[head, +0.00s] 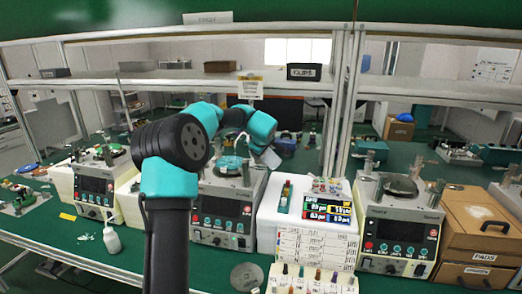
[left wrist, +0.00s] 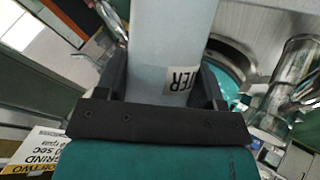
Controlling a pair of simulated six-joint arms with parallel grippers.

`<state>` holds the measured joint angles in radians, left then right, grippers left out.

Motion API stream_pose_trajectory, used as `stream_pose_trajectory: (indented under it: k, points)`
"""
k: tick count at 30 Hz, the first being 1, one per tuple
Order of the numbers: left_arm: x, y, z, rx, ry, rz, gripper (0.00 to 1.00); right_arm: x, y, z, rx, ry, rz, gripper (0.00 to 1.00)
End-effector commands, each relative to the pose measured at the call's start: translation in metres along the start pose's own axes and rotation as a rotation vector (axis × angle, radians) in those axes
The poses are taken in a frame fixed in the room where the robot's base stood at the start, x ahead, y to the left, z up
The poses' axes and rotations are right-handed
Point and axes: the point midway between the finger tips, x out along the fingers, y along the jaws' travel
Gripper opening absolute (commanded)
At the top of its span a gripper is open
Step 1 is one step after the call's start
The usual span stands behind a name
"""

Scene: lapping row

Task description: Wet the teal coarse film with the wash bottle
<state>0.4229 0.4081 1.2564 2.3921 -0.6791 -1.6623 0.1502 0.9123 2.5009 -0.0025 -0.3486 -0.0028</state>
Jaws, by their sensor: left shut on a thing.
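My left gripper (head: 262,152) is above the middle lapping machine (head: 222,208). It is shut on a pale wash bottle (head: 252,180), which is tilted, with its thin spout near the machine's top. In the left wrist view the bottle (left wrist: 155,50) sits between the jaws (left wrist: 155,85), and part of its label reads "TER", upside down. The teal film (left wrist: 238,68) shows partly beside the bottle, inside a round metal rim. I cannot tell whether liquid is coming out. My right gripper is in neither view.
A second white bottle (head: 111,240) stands at the front left. A left machine (head: 95,190) and a right machine (head: 400,225) flank the middle one. Metal posts (left wrist: 290,75) stand close beside the bottle.

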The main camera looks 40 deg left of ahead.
Motion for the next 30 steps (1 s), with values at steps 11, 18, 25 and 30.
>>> stream_pose_trajectory:
  k: [11,18,25,30]
  points:
    - [-0.0005,0.0004,-0.0004,-0.001,0.001,0.001,0.29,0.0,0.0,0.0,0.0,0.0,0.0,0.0]
    - [-0.0005,0.0009,0.001,0.032,0.031,-0.012,0.29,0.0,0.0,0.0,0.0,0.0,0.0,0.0]
    - [-0.001,0.0016,0.001,0.13,0.138,-0.051,0.29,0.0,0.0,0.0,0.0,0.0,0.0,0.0]
    - [-0.0006,0.0006,-0.0005,0.164,0.179,-0.067,0.29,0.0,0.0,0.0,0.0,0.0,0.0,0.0]
